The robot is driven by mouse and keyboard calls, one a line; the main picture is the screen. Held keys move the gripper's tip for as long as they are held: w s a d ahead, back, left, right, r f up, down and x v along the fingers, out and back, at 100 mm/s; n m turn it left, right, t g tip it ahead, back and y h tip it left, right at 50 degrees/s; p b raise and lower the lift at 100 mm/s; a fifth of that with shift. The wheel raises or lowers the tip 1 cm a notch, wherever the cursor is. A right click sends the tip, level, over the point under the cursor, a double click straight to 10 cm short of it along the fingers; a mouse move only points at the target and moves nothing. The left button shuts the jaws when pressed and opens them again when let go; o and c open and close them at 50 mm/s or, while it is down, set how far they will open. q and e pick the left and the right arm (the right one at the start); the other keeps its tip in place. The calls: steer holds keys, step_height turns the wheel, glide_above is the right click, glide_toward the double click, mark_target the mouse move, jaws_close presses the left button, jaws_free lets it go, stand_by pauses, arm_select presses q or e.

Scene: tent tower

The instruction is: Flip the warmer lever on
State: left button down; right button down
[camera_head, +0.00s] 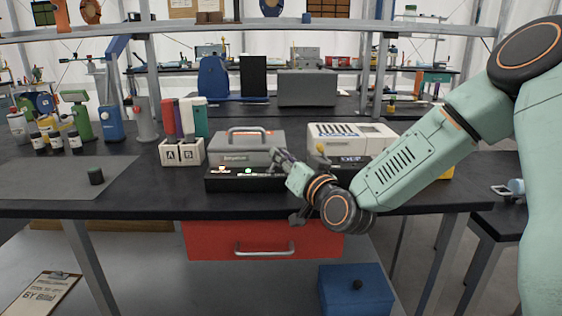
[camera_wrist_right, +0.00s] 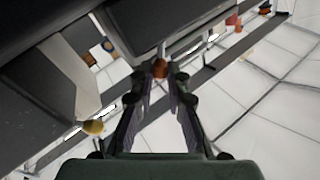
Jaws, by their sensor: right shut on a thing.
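A low black switch box (camera_head: 228,183) sits at the table's front edge, with a lit orange light and a lit green light on it. My right gripper (camera_head: 281,158) is at the right part of this box, in front of the grey handled case. In the right wrist view, my right gripper (camera_wrist_right: 160,80) is shut on a small orange-brown knob (camera_wrist_right: 160,68), which looks like a lever's tip. The lever's shaft and its position are hidden by the gripper. My left gripper is not in view.
A grey handled case (camera_head: 235,150) stands behind the switch box, and a white machine (camera_head: 351,138) stands to its right. The table front between mat and box is clear.

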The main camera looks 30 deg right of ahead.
mark_target(283, 174)
steer(key=c, duration=1.3)
jaws_free()
steer(key=shift+w+f, duration=0.1)
step_height(283, 174, up, 10)
steer(key=shift+r, duration=0.1)
